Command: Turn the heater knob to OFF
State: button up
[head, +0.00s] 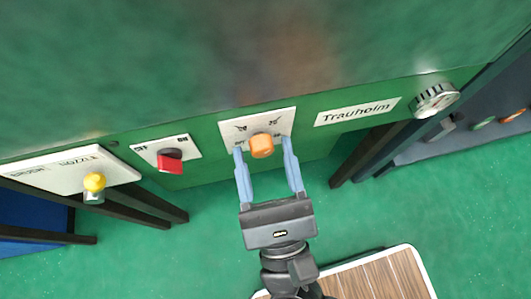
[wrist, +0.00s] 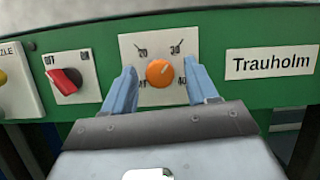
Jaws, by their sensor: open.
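An orange round knob (head: 262,146) sits on a white plate (head: 282,116) on the green panel; it also shows in the wrist view (wrist: 159,74). The plate has printed marks around the knob, with 20 at upper left, 30 at upper right and 40 at lower right; the lower left mark is partly covered. A small light pointer line on the knob seems to point up and right, towards 30. No heater label is readable. My gripper (head: 265,149) is open, one blue finger on each side of the knob, with visible gaps in the wrist view (wrist: 160,70).
Left of it is a red switch (head: 170,160) on an OFF/ON plate, then a yellow knob (head: 94,182) on a nozzle plate. To the right are a Trauholm sign (head: 357,111) and a silver dial (head: 436,98). A wood-topped surface (head: 380,278) lies below right.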

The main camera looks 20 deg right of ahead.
jog(key=shift+w, duration=0.1)
jog(key=c, duration=1)
jog(key=shift+c, duration=0.2)
